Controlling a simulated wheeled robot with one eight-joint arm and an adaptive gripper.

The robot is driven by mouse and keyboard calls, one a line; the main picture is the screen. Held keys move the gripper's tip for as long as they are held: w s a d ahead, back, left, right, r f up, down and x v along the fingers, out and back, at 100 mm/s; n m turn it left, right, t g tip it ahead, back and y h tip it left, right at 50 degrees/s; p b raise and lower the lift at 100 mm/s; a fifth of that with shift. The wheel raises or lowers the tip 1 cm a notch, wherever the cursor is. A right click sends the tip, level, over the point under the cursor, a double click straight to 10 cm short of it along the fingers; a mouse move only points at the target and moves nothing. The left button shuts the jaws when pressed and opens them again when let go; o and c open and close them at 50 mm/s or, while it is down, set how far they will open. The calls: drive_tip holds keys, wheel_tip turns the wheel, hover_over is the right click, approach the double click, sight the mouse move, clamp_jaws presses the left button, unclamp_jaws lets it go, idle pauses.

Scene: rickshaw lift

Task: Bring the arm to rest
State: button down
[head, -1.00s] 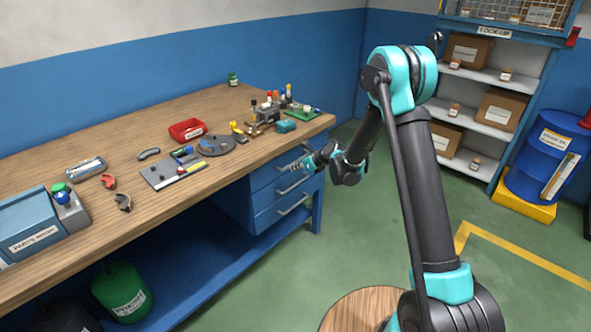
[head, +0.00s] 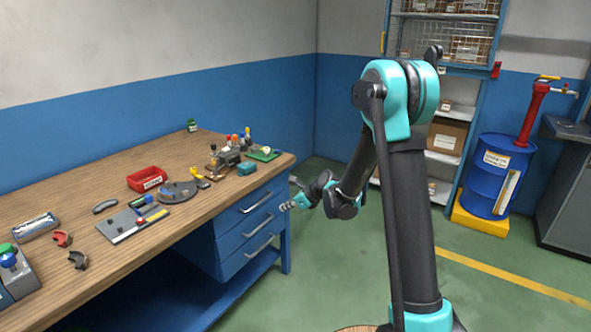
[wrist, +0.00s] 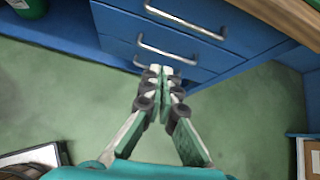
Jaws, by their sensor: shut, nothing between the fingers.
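My gripper (head: 286,207) is at the end of my folded arm, in front of the blue drawer unit (head: 226,257) under the right end of the workbench. In the wrist view my gripper (wrist: 160,72) has its two fingers together at the tips, with nothing between them. The tips overlap the drawer fronts (wrist: 205,48) and a metal handle in that view; I cannot tell the exact gap to them. My arm's upper link stands tall and the forearm angles down to the left.
The wooden workbench (head: 120,181) holds a red bin (head: 147,179), a grey plate (head: 132,223) and small tools. A blue drum (head: 495,178) on a yellow base stands at right, beside shelves with boxes (head: 447,137). Green floor (head: 340,285) is open around my arm.

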drive_tip(key=s+d+r+n+h, duration=0.2)
drive_tip(key=s+d+n+h, duration=0.6)
drive_tip(key=s+d+n, duration=1.4)
drive_tip(key=s+d, duration=0.7)
drive_tip(key=s, duration=0.2)
drive_tip(key=shift+s+d+n+g, duration=0.15)
drive_tip(key=shift+d+n+g, duration=0.15)
drive_tip(key=shift+d+g, duration=0.1)
